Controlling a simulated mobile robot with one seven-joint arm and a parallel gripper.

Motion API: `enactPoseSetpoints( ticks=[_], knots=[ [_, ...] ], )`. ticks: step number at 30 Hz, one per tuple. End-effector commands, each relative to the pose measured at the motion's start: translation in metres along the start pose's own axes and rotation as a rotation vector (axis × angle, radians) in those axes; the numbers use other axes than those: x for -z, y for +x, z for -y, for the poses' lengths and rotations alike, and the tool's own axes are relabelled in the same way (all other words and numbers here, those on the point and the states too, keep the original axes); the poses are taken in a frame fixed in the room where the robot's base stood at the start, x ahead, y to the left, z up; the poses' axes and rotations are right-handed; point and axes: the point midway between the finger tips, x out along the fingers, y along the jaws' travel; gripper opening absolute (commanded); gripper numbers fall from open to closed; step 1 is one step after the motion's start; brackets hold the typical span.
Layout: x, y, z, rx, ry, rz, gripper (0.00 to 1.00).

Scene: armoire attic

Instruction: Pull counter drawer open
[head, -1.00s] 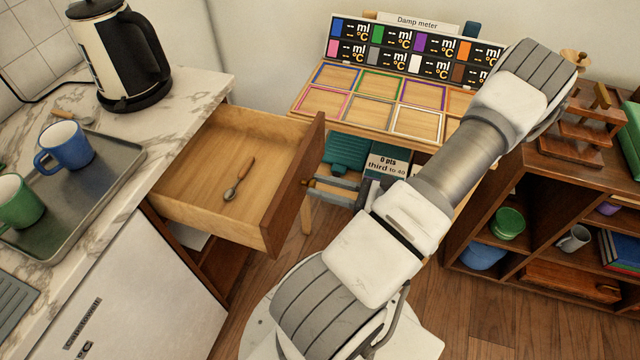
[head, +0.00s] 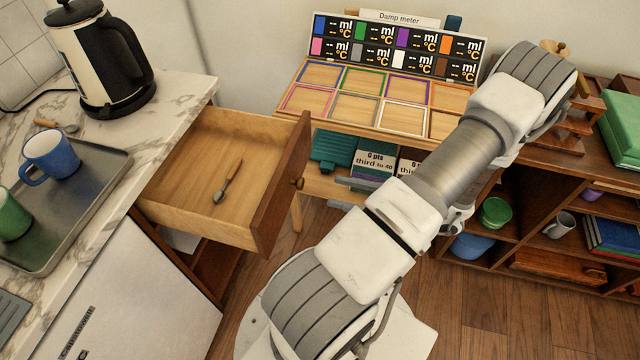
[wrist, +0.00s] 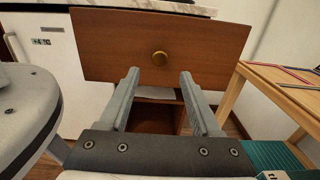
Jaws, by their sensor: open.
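The counter drawer (head: 225,165) stands pulled out from under the marble counter, with a spoon (head: 227,183) lying inside it.
A tray (head: 85,215) with a blue mug (head: 50,155) and a green mug (head: 12,215) lies on the counter, near a kettle (head: 105,60). A damp meter table (head: 345,135) stands behind my arm. A wooden shelf (head: 520,235) is at right. Some floor is clear between.

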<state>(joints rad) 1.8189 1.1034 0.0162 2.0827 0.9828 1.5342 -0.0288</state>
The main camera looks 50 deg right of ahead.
Motion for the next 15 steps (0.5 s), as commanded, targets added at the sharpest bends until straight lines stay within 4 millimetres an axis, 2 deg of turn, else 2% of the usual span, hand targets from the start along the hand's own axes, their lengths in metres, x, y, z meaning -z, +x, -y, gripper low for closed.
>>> enactPoseSetpoints(
  ticks=[1,6,10,15],
  knots=[
    [-0.001,-0.014,0.0,0.003,0.0,-0.003,0.65],
    [0.0,-0.054,0.0,0.002,-0.001,-0.003,0.65],
    [0.0,-0.077,0.0,0.001,0.0,-0.001,0.65],
    [0.0,-0.094,0.0,-0.001,-0.001,-0.001,0.65]
  ],
)
